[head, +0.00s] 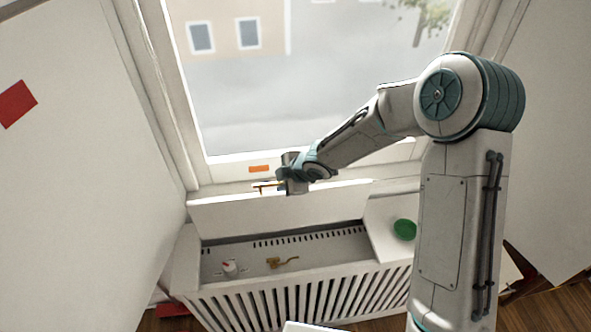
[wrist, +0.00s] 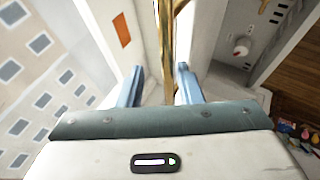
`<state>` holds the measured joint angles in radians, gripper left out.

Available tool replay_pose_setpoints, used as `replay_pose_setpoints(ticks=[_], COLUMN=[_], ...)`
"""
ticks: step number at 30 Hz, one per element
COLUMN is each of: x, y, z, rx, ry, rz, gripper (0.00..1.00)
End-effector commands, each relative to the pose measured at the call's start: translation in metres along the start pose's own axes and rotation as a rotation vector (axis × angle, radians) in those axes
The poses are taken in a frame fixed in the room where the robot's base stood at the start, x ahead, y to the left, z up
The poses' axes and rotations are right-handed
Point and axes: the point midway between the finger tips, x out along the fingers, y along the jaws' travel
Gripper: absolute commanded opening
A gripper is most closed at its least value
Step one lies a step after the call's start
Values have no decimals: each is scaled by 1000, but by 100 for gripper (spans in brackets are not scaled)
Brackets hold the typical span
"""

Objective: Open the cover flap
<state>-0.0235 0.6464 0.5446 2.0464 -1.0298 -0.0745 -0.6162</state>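The white cover flap (head: 280,213) stands raised and steeply tilted at the back of the radiator cover in the head view, with the recess below it uncovered. My gripper (head: 268,187) is at the flap's upper edge, on the window side. In the wrist view my gripper (wrist: 160,77) has its two blue fingers apart. A thin brass bar (wrist: 167,50), likely the flap's handle, runs between them, close to the right finger. A gap shows beside the bar; contact with a finger is unclear. The fingertips are mostly hidden in the head view.
The recess (head: 330,247) holds a white and red knob (head: 229,266) and a brass valve (head: 282,262). A green round object (head: 404,229) lies on the cover's right top. The window (head: 300,80) and an orange sticker (head: 259,168) are close behind. White panels stand on both sides.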

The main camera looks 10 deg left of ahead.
Motion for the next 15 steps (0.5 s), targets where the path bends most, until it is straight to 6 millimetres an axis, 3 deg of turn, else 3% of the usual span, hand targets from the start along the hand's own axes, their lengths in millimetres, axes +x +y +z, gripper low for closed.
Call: replay_pose_setpoints(ticks=[9,15], x=[-58,-79], y=[4,2], z=[-1,0], rx=[0,3], ry=[0,1], rz=[6,6], gripper=[32,32])
